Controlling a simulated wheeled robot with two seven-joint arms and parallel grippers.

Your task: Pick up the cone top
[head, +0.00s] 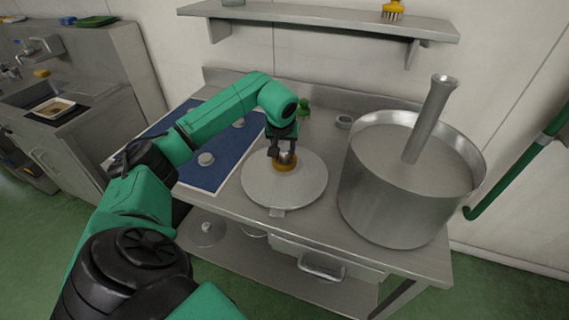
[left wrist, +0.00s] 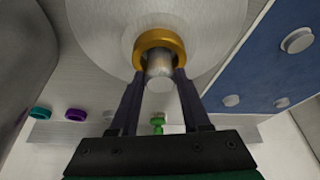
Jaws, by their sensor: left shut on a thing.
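The cone top looks to be the wide, pale grey round piece (head: 262,188) on the steel table, with an orange-gold ring (head: 285,167) and a short steel stub at its middle. In the left wrist view the cone top (left wrist: 105,35) fills the upper middle, with the ring (left wrist: 160,42) around the steel stub (left wrist: 159,68). My left gripper (head: 283,154) comes down on it from above. In the left wrist view its fingers (left wrist: 160,76) are shut on the stub, one on each side. I cannot tell whether the cone top is clear of what lies under it. My right gripper is out of view.
A large steel pot (head: 365,195) with a slanting tube (head: 432,115) stands close on the right. A blue mat (head: 222,165) with round pale pieces lies on the left. A small green thing (head: 304,106) and a grey ring (head: 343,121) are behind. A shelf (head: 320,20) hangs above.

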